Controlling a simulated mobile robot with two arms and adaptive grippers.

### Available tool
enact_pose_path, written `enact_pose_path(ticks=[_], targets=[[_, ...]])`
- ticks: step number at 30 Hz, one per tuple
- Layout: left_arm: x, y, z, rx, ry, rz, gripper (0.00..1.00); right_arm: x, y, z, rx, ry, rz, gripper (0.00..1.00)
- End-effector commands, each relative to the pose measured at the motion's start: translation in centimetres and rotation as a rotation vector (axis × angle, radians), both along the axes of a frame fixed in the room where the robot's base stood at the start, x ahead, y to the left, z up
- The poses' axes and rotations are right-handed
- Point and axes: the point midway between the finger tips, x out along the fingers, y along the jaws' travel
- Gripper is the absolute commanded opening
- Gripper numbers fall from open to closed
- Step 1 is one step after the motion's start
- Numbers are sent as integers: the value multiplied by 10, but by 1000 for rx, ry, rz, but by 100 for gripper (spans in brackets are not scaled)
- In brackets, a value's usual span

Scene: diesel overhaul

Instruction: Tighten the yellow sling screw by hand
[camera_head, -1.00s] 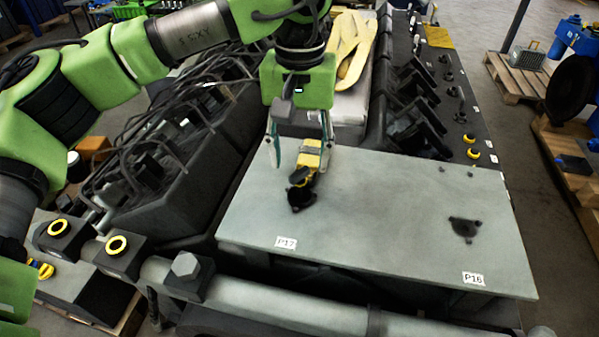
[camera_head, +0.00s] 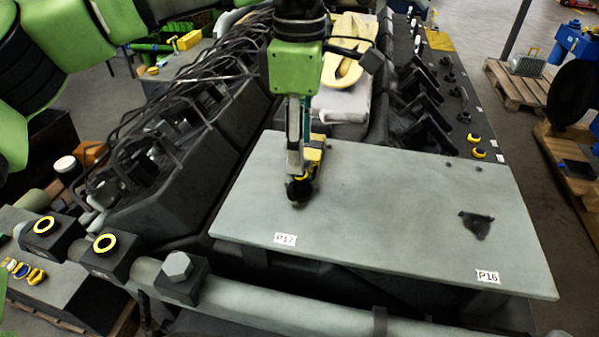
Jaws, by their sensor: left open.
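The yellow sling screw (camera_head: 313,160) stands at the black round mount (camera_head: 299,192) near the P17 label, on the left part of the grey plate (camera_head: 390,215). My left gripper (camera_head: 301,168) comes down over the screw from above, with its fingers seen nearly side-on. It is open, with its fingers beside the yellow screw. The near finger hides part of the screw, and I cannot tell whether it touches. My right gripper is not in view.
A second black mount (camera_head: 475,225) sits on the plate near the P16 label. Black engine parts with cables (camera_head: 155,150) flank the plate on the left. A grey pipe (camera_head: 260,308) runs along the front. The plate's middle is clear.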

Motion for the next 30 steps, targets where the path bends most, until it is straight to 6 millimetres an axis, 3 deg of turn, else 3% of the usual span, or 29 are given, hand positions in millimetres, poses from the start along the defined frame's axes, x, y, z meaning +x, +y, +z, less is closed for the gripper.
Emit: enact_pose_path(ticks=[3,18,20,24,30], targets=[[0,0,-4,-1,-3,194,47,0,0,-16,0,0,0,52],[0,0,-3,0,0,946,47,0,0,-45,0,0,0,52],[0,0,-22,3,2,935,47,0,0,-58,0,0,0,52],[0,0,-39,1,3,933,47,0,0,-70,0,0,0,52],[0,0,-50,-1,1,932,47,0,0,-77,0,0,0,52]])
